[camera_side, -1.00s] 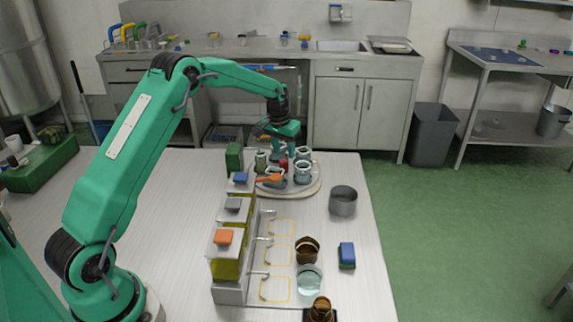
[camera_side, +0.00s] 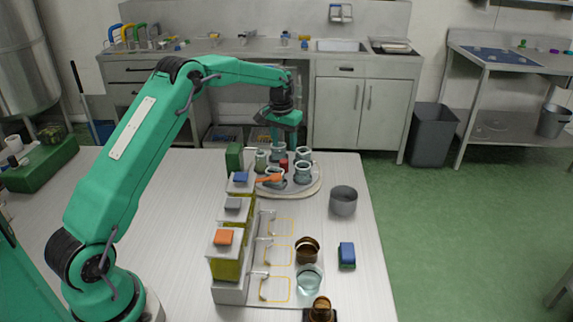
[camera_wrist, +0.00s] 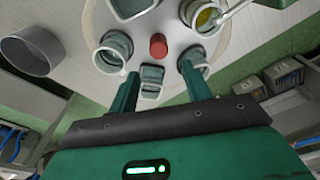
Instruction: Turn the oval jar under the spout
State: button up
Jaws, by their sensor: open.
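My gripper (camera_side: 284,140) is open and points down over the far part of a round pale tray (camera_side: 312,191). In the wrist view its two green fingers (camera_wrist: 160,88) reach over the tray's edge, with a small glass jar (camera_wrist: 151,82) showing between them; I cannot tell if they touch it. Several other glass jars stand on the tray, one of them (camera_side: 302,174) at its right side. I cannot tell which jar is the oval one. Three spouts project from a dispenser rack (camera_side: 232,292) over yellow outlines (camera_side: 276,289) on the table, and the outlines look empty.
A red cylinder (camera_wrist: 158,46) stands among the jars. A grey pot (camera_side: 343,201) stands right of the tray. An amber jar (camera_side: 307,251), a clear jar (camera_side: 309,281) and a blue-and-green block (camera_side: 347,255) are right of the outlines. A green box (camera_side: 234,157) stands left of the tray.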

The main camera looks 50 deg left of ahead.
aim_at(284, 161)
jog(key=shift+f+g, duration=0.15)
jog(key=shift+g, duration=0.35)
jog(key=shift+f, duration=0.15)
jog(key=shift+f, duration=3.75)
grip_shut()
